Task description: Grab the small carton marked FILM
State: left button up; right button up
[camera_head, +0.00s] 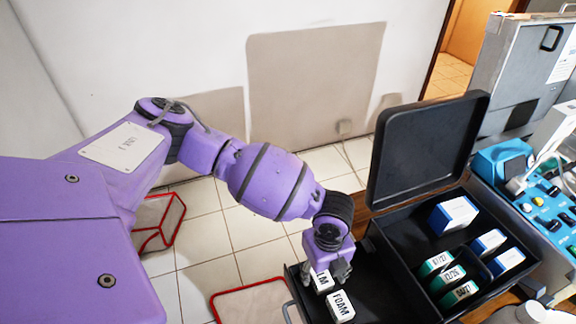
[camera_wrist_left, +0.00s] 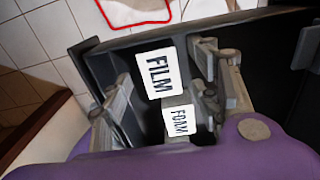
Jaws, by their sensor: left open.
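The small white carton marked FILM (camera_wrist_left: 159,73) stands in the dark tray, its label facing up in the left wrist view. In the head view its top (camera_head: 322,282) shows only in part, the rest hidden by my left gripper. My left gripper (camera_head: 330,262) is open over the carton. In the left wrist view its fingers (camera_wrist_left: 160,85) show on either side of the carton, with no clear grip on it. A second white carton marked FOAM (camera_head: 341,306) stands right beside it, and also shows in the left wrist view (camera_wrist_left: 179,121).
The black case (camera_head: 415,245) has its lid (camera_head: 428,145) raised behind. Blue-and-white boxes (camera_head: 453,215) and several green-and-white boxes (camera_head: 437,264) stand inside. Blue equipment (camera_head: 545,215) stands at the right. Red-edged floor items (camera_head: 250,303) lie left of the case. The tray right of FOAM is bare.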

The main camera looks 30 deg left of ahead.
pick_arm(q)
notch_tip(320, 180, down, 3)
jog(key=shift+s+r, duration=0.1)
jog(key=shift+r, duration=0.15)
jog(key=c, duration=1)
jog(key=shift+c, duration=0.4)
jog(key=shift+r, duration=0.1)
